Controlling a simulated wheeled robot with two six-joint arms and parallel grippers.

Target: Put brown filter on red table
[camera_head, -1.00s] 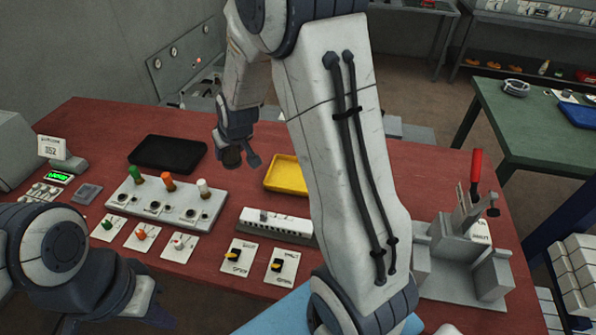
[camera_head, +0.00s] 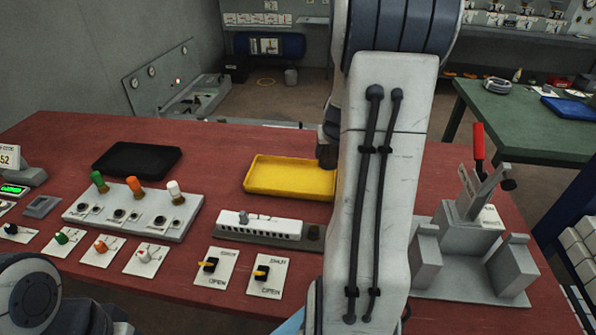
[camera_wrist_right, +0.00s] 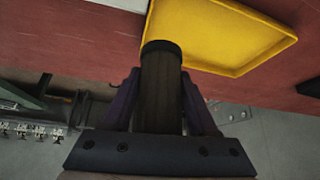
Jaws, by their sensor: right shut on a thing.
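The brown filter (camera_wrist_right: 161,98) is a dark brown cylinder with a black rim at its end. My right gripper (camera_wrist_right: 162,112) is shut on it in the right wrist view, with a finger on each side. In the head view, my right arm hides most of that gripper; a dark part of the gripper or filter (camera_head: 327,152) shows at the right end of the yellow tray (camera_head: 290,178). The red table (camera_head: 225,150) spreads under the tray and panels. My left arm shows at the lower left, but its gripper is out of view.
A black tray (camera_head: 137,160) lies at the back left. A switch panel with green, orange and white knobs (camera_head: 133,212) stands in front of it. A grey fixture with a red-handled clamp (camera_head: 468,235) stands at the right. Bare red table lies around the trays.

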